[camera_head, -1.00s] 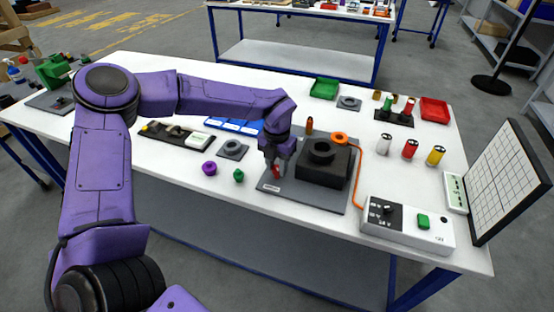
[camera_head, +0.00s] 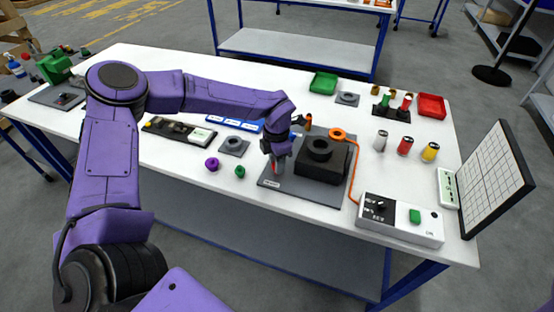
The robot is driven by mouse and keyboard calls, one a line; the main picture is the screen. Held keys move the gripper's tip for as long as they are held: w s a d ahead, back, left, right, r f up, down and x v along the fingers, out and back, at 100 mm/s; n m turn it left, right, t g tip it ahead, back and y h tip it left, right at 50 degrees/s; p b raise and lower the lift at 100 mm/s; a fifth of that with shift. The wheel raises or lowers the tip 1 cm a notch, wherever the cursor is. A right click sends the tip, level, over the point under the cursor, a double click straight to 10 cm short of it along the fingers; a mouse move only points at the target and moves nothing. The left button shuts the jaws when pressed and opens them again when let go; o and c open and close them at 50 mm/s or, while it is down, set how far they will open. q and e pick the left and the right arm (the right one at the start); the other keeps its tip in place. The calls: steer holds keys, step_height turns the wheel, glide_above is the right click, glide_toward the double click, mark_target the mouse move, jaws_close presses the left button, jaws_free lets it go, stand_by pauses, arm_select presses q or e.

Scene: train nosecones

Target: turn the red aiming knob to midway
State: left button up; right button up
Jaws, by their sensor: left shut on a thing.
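The red aiming knob (camera_head: 275,168) shows as a small red patch low between the fingers of my left gripper (camera_head: 277,167). It is on the left part of a grey base plate (camera_head: 305,196), beside a black block with a round ring (camera_head: 322,166). My left gripper points down and is shut on the red knob. The fingers hide most of the knob, so its angle cannot be read. My right gripper is not in view.
A white control box with a green button (camera_head: 400,219) stands at the right, with an orange cable (camera_head: 357,170) near it. A gridded screen (camera_head: 495,178) stands at the right edge. Purple (camera_head: 212,164) and green (camera_head: 240,171) knobs lie left of the plate.

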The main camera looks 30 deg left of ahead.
arm_select(q)
steer(key=shift+r, duration=0.1)
stand_by(0.3)
steer(key=o, duration=1)
steer(key=shift+o, duration=0.2)
step_height(320, 180, up, 10)
steer(key=b, duration=0.2)
steer(key=shift+r, duration=0.25)
steer(key=shift+f, duration=0.1)
